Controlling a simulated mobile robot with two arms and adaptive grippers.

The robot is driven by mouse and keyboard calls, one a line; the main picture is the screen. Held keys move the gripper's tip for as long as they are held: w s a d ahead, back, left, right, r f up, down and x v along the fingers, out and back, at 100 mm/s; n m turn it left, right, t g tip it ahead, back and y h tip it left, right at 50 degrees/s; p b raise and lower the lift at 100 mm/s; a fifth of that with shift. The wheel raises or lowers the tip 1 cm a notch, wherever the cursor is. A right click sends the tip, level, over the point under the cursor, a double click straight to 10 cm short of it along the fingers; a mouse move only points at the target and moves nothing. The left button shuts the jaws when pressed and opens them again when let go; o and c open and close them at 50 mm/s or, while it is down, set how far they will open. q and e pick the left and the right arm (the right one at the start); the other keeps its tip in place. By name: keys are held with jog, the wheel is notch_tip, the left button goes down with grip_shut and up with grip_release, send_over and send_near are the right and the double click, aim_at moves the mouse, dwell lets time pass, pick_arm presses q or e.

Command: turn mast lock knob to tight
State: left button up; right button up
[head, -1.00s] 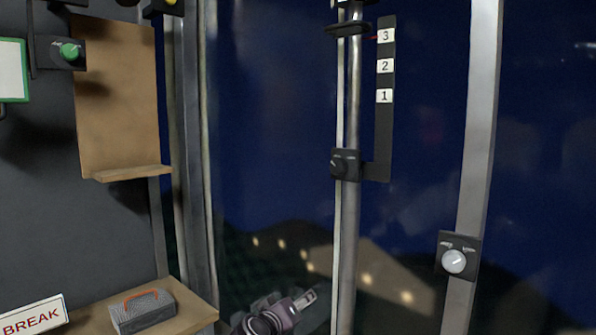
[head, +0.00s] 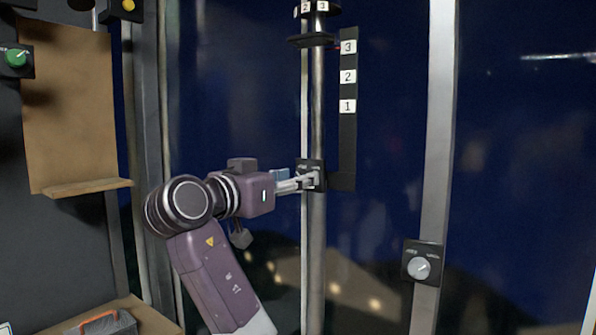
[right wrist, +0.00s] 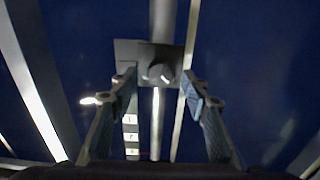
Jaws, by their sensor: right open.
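The mast lock knob (right wrist: 160,73) is a small dark round knob with a light mark, on a dark plate (right wrist: 130,52) fixed to the upright mast (head: 317,110). In the head view my right gripper's fingers cover most of the knob; part of its plate (head: 318,165) shows. My right gripper (head: 310,180) reaches it from the left. In the right wrist view my right gripper (right wrist: 160,84) is open, with one finger on each side of the knob. A gap shows on both sides, and I see no contact. My left gripper is not in view.
A scale (head: 348,120) marked 1, 2 and 3 rises beside the mast. Another knob, pale and round (head: 418,268), sits on the metal pillar (head: 436,130) at right. A brown board with a ledge (head: 75,110) and a toolbox (head: 105,325) are at left.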

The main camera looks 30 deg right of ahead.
jog(key=shift+x, duration=1)
jog(key=shift+c, duration=0.2)
jog(key=c, duration=1.1)
